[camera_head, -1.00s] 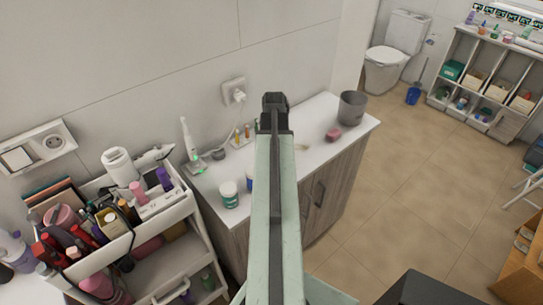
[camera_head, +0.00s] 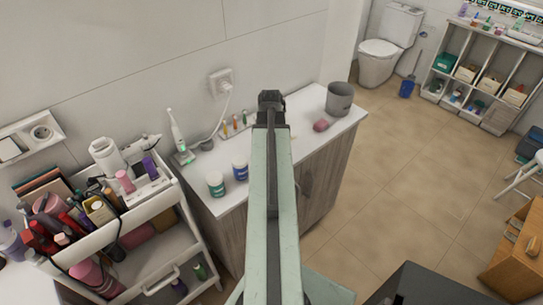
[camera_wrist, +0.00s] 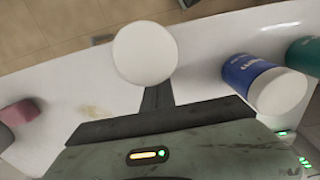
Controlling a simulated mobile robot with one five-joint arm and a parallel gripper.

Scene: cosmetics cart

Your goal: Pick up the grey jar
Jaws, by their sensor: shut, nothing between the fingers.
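A round, pale lid-like top (camera_wrist: 145,53) shows beyond my fingertips in the wrist view. It may be the grey jar seen from above; its side is hidden, so I cannot confirm this. My gripper (camera_wrist: 158,96) is shut and empty, its dark fingers pointing at this round top. I cannot tell whether they touch it. In the head view my arm covers that part of the counter, and my fingers cannot be made out there.
A blue jar (camera_head: 240,170) and a green jar (camera_head: 215,184) stand left of my arm on the white counter (camera_head: 300,133). A pink block (camera_head: 321,126) and grey cup (camera_head: 340,98) stand right.

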